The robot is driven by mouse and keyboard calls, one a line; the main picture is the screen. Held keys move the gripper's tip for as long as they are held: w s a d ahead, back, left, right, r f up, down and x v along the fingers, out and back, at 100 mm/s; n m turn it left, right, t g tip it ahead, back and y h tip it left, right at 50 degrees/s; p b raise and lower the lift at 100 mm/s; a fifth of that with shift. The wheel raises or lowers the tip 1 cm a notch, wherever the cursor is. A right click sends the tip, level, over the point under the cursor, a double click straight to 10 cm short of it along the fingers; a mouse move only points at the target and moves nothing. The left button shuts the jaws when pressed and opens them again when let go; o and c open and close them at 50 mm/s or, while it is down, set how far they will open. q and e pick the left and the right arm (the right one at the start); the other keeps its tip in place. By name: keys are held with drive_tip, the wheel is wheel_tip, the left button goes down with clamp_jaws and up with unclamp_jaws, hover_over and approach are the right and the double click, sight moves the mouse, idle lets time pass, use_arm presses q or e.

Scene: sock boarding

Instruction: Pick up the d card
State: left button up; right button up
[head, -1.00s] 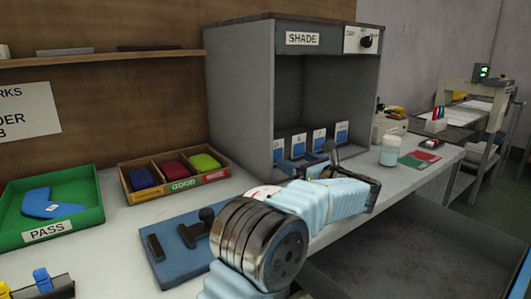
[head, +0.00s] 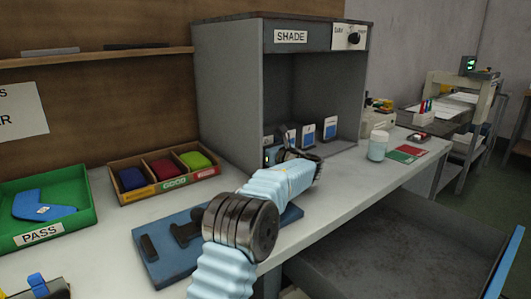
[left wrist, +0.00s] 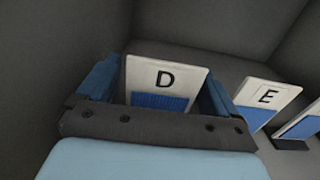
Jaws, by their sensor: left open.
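The D card (left wrist: 165,82) is white with a black letter D and a blue lower patch. In the left wrist view it stands upright between the two blue fingers of my left gripper (left wrist: 160,88). The gripper is open, with a finger on each side of the card; I cannot tell whether either touches it. In the head view my left gripper (head: 290,156) is inside the grey shade cabinet (head: 225,95), at the left end of the card row, partly hiding the cards there. My right gripper is not in view.
The E card (left wrist: 265,98) stands to the right of the D card, with another card beyond it. The cabinet walls enclose the row. On the bench are a blue board (head: 170,262), a green PASS tray (head: 75,222), a sock box (head: 130,198) and a jar (head: 378,147).

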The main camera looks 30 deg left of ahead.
use_arm(q)
drive_tip(key=shift+c, duration=0.4)
drive_tip(key=c, duration=0.9)
drive_tip(key=shift+c, duration=0.2)
